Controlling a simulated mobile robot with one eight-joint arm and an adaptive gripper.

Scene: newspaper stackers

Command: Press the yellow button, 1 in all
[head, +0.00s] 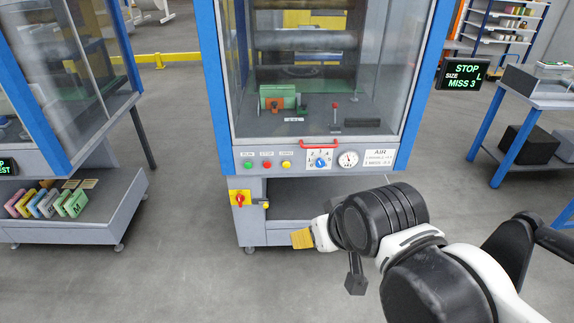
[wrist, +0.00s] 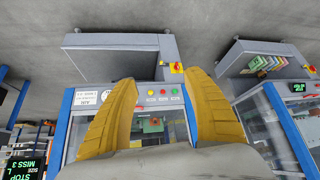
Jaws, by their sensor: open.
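The yellow button (head: 286,165) is the rightmost of three small round buttons on the front panel of the middle blue-framed machine, beside the red button (head: 267,165) and green button (head: 248,165). In the upside-down wrist view, the yellow button (wrist: 151,93) shows between my fingers, at the left of the row. My gripper (head: 302,239) is in front of the machine's lower part, below the button panel and apart from it. In the wrist view my gripper (wrist: 160,77) has its two yellow fingers spread wide, with nothing between them.
Right of the buttons are a blue dial (head: 320,162), a gauge (head: 348,158) and a red handle (head: 319,144). A yellow switch box with a red knob (head: 240,198) is below left. Another machine (head: 75,215) stands left, a blue-legged table (head: 540,100) right. Grey floor between is clear.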

